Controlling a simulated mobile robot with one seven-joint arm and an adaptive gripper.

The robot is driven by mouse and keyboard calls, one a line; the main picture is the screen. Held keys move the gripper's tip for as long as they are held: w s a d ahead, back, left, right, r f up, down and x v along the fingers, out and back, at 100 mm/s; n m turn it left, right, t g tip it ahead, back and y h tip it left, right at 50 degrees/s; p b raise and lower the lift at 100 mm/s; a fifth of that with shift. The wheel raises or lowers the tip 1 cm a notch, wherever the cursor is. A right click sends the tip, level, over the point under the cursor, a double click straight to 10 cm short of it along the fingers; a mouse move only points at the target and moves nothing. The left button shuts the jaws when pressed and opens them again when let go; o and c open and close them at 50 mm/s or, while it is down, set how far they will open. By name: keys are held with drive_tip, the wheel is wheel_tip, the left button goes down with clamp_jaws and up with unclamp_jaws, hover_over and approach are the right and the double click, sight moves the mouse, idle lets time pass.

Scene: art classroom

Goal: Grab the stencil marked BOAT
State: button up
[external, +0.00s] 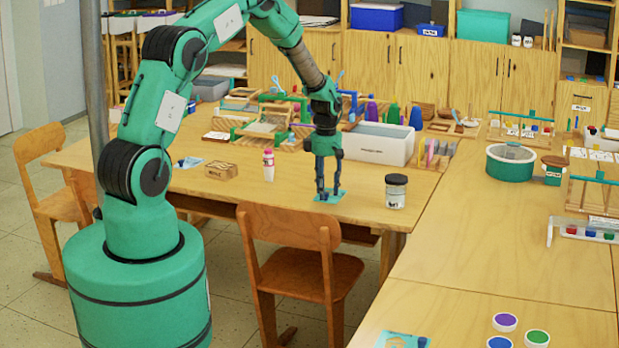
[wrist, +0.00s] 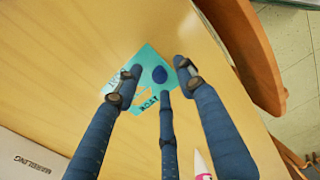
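The teal stencil (wrist: 149,56) lies flat on the wooden table in the wrist view, with BOAT lettered along its near edge and a dark blue knob (wrist: 159,75) on it. In the external view the stencil (external: 334,194) lies near the table's front edge, partly hidden under my gripper (external: 328,194). My gripper points down over it. In the wrist view its three fingers (wrist: 160,73) are spread around the knob with visible gaps, and nothing is held. Whether the fingertips touch the stencil I cannot tell.
A white bin (external: 382,153) stands behind. A chair (external: 290,240) is at the front edge. Another teal stencil (external: 385,339) lies on the near table.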

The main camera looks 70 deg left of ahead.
drive_tip(key=shift+f, duration=0.25)
idle(0.3)
clamp_jaws()
